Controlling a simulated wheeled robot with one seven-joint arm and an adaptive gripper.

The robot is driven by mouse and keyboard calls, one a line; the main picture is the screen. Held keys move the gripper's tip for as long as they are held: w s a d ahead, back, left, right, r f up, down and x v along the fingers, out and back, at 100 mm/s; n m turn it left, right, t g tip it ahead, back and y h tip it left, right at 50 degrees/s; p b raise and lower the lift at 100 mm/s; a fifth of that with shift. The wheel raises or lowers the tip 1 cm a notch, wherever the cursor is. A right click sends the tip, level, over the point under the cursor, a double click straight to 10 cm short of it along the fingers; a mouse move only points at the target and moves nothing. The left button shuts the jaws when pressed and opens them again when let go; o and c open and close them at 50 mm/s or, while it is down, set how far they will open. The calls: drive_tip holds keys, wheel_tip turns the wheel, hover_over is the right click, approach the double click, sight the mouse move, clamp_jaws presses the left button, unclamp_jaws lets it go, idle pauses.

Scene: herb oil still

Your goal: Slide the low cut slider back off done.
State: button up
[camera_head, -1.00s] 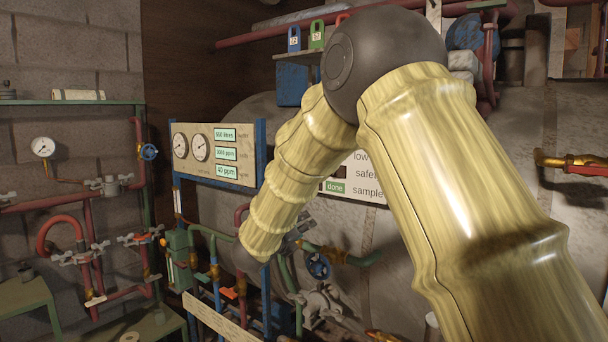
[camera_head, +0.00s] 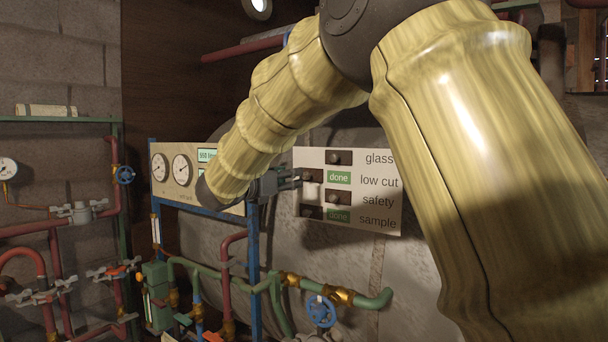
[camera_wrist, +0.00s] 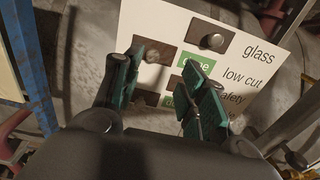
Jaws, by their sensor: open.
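The white slider board (camera_head: 382,212) has rows labelled glass, low cut, safety and sample. In the low cut row the green done mark (camera_head: 339,177) is uncovered. The low cut slider (camera_wrist: 152,57) is at the left end of its row in the wrist view, its knob pale and round; in the head view my fingers partly hide it. My gripper (camera_head: 290,180) is in front of the board's left edge. In the wrist view my open gripper (camera_wrist: 160,70) has one green-padded finger each side of the low cut knob's line. I cannot tell whether they touch it.
The glass slider (camera_head: 335,158) and safety slider (camera_head: 337,198) sit at the right of their slots. The sample row's done mark (camera_head: 339,215) shows. A gauge panel (camera_head: 170,187) and blue post (camera_head: 253,260) stand left. Green pipes with a blue valve wheel (camera_head: 321,311) lie below.

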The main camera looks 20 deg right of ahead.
sight(305, 176)
drive_tip(key=x, duration=0.2)
drive_tip(key=p+x, duration=0.1)
drive_tip(key=x, duration=0.1)
drive_tip(key=p+x, duration=0.1)
drive_tip(key=x, duration=0.2)
drive_tip(key=shift+w+a+f, duration=0.2)
drive_tip(key=shift+w+a, duration=0.1)
drive_tip(key=shift+w, duration=0.1)
drive_tip(key=shift+w+d+r, duration=0.1)
drive_tip(key=shift+d, duration=0.25)
drive_tip(key=shift+w+d+f, duration=0.3)
drive_tip(key=shift+w+d, duration=0.1)
drive_tip(key=shift+w, duration=0.2)
drive_tip(key=shift+s+r, duration=0.15)
drive_tip(key=shift+s, duration=0.05)
drive_tip(key=shift+w, duration=0.1)
clamp_jaws()
